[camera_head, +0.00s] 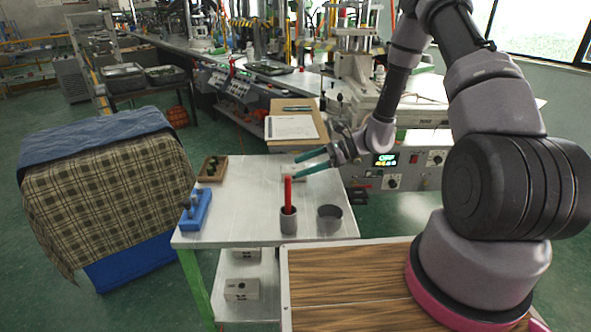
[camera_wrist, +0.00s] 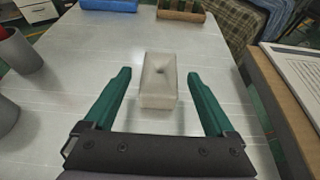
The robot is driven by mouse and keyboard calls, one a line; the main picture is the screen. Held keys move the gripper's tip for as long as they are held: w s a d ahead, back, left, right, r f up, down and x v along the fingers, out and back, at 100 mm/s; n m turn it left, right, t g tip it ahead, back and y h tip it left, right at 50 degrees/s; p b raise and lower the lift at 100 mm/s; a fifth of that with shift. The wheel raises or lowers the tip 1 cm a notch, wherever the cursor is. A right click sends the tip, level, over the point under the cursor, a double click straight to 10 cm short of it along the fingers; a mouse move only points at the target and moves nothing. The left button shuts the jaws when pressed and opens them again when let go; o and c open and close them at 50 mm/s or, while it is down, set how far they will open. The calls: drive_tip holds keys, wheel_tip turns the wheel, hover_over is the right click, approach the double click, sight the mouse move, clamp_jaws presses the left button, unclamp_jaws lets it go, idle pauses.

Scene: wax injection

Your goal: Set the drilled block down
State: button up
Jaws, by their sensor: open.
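The drilled block (camera_wrist: 158,90) is a pale, box-shaped piece with a small hole in its top. In the wrist view it sits upright on the metal table (camera_wrist: 75,110), between the green fingers of my gripper (camera_wrist: 158,74). A gap shows on each side, so neither finger touches it. In the head view my gripper (camera_head: 298,166) is open over the far right part of the table. There the block is hard to make out, pale against the tabletop and partly hidden by the fingers and a red stick.
A grey cup (camera_head: 289,222) holding a red stick (camera_head: 288,193) and an empty grey cup (camera_head: 329,220) stand at the table's front. A blue holder (camera_head: 195,212) and a wooden tray (camera_head: 213,168) are at the left. A clipboard (camera_head: 291,127) lies behind. The table's middle is clear.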

drive_tip(key=v, duration=0.9)
drive_tip(key=shift+a, duration=0.1)
drive_tip(key=s+d+r+n+t+h, duration=0.2)
drive_tip(key=s+r, duration=0.5)
drive_tip(key=r, duration=0.4)
drive_tip(key=s+d+r+n+t+h, duration=0.2)
drive_tip(key=s+r+n+h, duration=0.3)
drive_tip(key=r, duration=0.7)
drive_tip(key=s+d+r+n+t+h, duration=0.3)
drive_tip(key=s+d+r+n+h, duration=0.1)
drive_tip(key=s+r+n, duration=0.3)
drive_tip(key=v, duration=0.5)
drive_tip(key=shift+w+a+r, duration=0.15)
drive_tip(key=shift+a+r, duration=0.05)
drive_tip(key=shift+r, duration=0.1)
